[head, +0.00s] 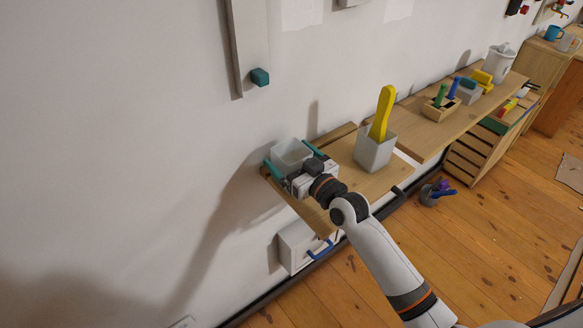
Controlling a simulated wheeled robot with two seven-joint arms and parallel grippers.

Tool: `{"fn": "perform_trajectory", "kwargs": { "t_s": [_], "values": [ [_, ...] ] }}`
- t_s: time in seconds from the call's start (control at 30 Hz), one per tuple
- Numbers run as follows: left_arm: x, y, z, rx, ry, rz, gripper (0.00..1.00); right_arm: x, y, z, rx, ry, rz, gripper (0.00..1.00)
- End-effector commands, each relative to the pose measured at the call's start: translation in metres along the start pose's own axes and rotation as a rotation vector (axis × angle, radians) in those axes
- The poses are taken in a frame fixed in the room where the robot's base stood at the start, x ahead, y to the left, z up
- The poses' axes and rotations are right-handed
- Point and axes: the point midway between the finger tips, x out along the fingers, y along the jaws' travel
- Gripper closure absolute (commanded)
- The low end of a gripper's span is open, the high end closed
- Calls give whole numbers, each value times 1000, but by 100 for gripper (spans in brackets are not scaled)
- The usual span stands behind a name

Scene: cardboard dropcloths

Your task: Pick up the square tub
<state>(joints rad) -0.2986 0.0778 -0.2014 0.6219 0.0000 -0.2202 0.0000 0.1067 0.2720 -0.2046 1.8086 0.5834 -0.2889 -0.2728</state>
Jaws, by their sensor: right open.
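The square tub (291,151) is a light grey, open-topped container at the left end of the wooden shelf board (380,184), close to the white wall. My right gripper (293,157) is open, with its teal fingers on the left and right sides of the tub. The gripper's body hides the front and lower part of the tub. I cannot tell whether the fingers touch it. My left gripper is not in view.
A grey square pot (374,152) holding a yellow tool (382,112) stands to the right. Farther right are a wooden caddy (440,109) and a white pitcher (497,63). A white box with a blue handle (298,246) is below the board.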

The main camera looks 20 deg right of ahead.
Motion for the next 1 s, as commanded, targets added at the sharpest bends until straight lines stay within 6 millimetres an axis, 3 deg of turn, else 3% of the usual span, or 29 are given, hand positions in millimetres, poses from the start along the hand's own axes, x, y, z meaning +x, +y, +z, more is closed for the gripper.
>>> {"fn": "perform_trajectory", "kwargs": {
  "t_s": [0.07,0.4,0.67,1.0],
  "values": [
    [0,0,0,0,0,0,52,0,0,0,0,0,0,6],
    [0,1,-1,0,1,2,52,0,0,1,-1,-2,-1,58],
    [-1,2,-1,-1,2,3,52,0,0,6,-1,-4,-1,58],
    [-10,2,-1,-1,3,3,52,0,0,69,-3,-7,-1,58]
  ]
}}
